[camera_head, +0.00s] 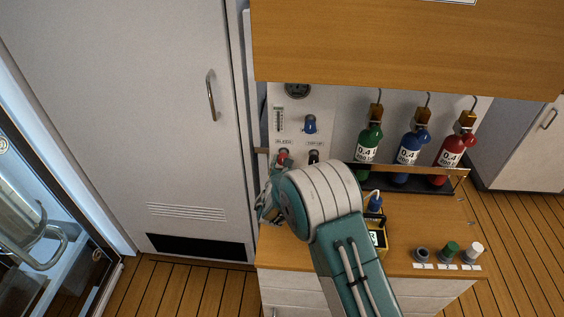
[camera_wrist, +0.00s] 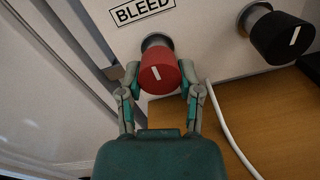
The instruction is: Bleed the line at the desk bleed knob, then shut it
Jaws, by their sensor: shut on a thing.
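The red bleed knob (camera_wrist: 158,74) sits on the panel just below the BLEED label (camera_wrist: 141,10) in the wrist view. A white mark on its face stands close to upright, tilted a little. My gripper (camera_wrist: 160,80) is shut on the knob, with one finger on each side of it. In the head view the knob (camera_head: 283,156) shows as a small red spot at the panel's lower left, and my arm hides most of the gripper there.
A black knob (camera_wrist: 283,38) is right of the red one. A white hose (camera_wrist: 228,135) runs down beside my gripper. Green (camera_head: 369,139), blue (camera_head: 412,142) and red (camera_head: 453,147) bottles hang over a rack at right. Small capped items (camera_head: 449,250) stand on the desk (camera_head: 408,220).

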